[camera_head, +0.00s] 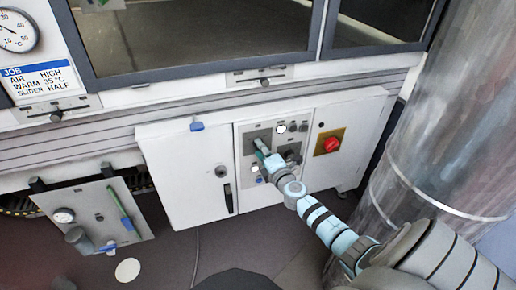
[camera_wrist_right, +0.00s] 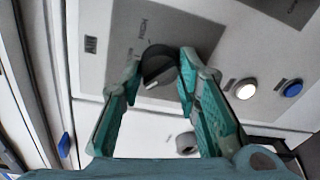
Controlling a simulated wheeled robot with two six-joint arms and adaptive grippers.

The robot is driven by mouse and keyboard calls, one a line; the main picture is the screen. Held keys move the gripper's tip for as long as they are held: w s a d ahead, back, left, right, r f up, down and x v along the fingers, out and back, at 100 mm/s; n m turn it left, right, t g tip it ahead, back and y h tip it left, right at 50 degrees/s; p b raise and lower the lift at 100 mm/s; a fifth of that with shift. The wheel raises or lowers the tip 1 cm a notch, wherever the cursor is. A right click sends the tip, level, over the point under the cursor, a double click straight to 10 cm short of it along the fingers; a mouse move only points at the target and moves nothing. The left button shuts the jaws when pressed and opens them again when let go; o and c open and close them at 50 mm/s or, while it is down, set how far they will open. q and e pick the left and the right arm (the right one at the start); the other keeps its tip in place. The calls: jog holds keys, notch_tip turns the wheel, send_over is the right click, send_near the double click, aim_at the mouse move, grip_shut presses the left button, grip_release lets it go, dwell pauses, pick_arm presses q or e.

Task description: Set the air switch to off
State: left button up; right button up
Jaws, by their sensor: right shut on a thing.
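The control panel (camera_head: 246,172) is on the white cabinet front, and my right gripper (camera_head: 262,150) reaches it from the lower right. In the right wrist view, a dark round knob (camera_wrist_right: 158,66) with a white pointer mark sits on a grey plate (camera_wrist_right: 125,30). The teal fingertips of my right gripper (camera_wrist_right: 158,72) are on either side of the knob and shut on it. Small lettering on the plate is rotated and hard to read; I cannot tell the knob's setting from it. In the head view my gripper mostly hides the knob. My left gripper is not in view.
A white button (camera_wrist_right: 244,89) and a blue button (camera_wrist_right: 292,88) sit close to the right finger. A red switch on a yellow plate (camera_head: 331,145) is to the right. A clear column (camera_head: 430,130) stands at the right.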

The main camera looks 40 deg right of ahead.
jog(key=shift+w+r, duration=0.15)
jog(key=shift+r, duration=0.4)
jog(key=o, duration=0.9)
jog(key=shift+o, duration=1.3)
jog(key=shift+s+a, duration=0.2)
jog(key=shift+s, duration=0.05)
jog(key=shift+f, duration=0.1)
jog(key=v, duration=1.2)
